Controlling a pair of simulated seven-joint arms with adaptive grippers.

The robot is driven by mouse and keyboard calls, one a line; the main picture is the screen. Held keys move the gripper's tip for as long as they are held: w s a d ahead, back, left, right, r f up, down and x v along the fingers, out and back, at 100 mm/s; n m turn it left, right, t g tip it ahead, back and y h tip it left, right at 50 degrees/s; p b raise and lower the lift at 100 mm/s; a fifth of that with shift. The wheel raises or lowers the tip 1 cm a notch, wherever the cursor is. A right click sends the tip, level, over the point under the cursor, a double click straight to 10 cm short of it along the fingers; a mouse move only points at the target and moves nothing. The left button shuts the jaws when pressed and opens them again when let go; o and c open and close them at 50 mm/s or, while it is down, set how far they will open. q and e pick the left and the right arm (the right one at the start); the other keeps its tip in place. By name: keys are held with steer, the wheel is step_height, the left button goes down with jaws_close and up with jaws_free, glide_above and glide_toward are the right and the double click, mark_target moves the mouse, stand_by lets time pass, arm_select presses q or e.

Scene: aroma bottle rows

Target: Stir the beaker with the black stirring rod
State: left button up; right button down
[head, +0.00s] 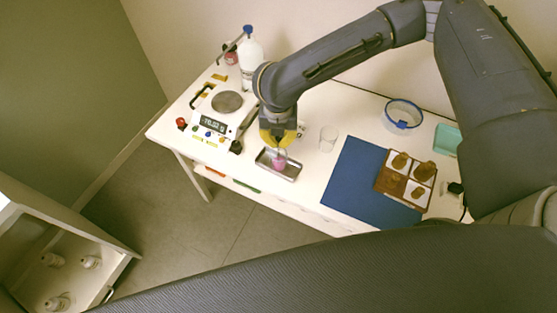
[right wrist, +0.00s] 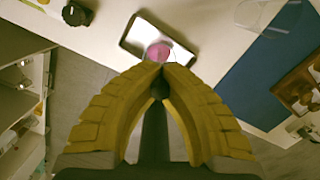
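My right gripper (head: 278,144) has yellow fingers and points down over the metal tray (head: 291,176). In the right wrist view its fingertips (right wrist: 159,66) meet. A dark bar, which looks like the black stirring rod (right wrist: 154,130), shows between the fingers; its lower end is hidden. A small beaker with pink contents (head: 279,163) stands on the tray just below the fingertips, and it also shows in the right wrist view (right wrist: 158,50). Whether the rod reaches into the pink contents cannot be told. My left gripper is not in view.
A clear empty beaker (head: 328,138) stands right of the tray. A scale (head: 212,123), a white bottle (head: 251,55), a blue mat (head: 352,180), a sample board (head: 391,182) and a blue-rimmed bowl (head: 403,114) stand around. The table's front edge is close to the tray.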

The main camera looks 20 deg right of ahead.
steer(key=shift+r, duration=4.2)
